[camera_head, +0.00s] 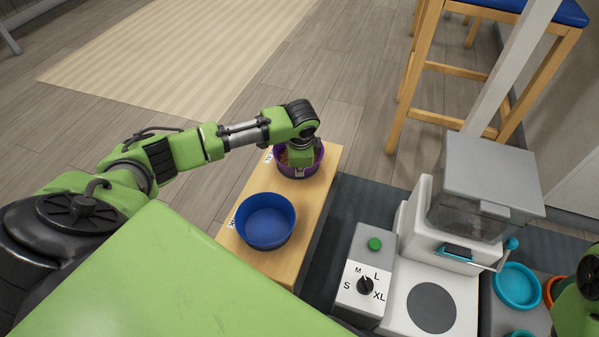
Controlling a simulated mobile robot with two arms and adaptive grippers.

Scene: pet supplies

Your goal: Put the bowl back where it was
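A purple bowl (285,174) with something brown inside stands at the far end of a long wooden board (244,253). A blue bowl (265,222), which looks empty, stands upright on the near part of the board. My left gripper (299,172) points down at the purple bowl, over its right part. My wrist hides its fingers and part of the bowl, so I cannot tell whether it grips the rim. Part of my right arm shows at the lower right edge. Its gripper is not in view.
White labels (233,219) lie along the board's left edge. A machine with a grey hopper (490,170) and an S–XL dial (364,286) stands to the right. Teal (517,287) and orange bowls are beside it. A wooden stool (424,65) stands behind. Floor left of the board is clear.

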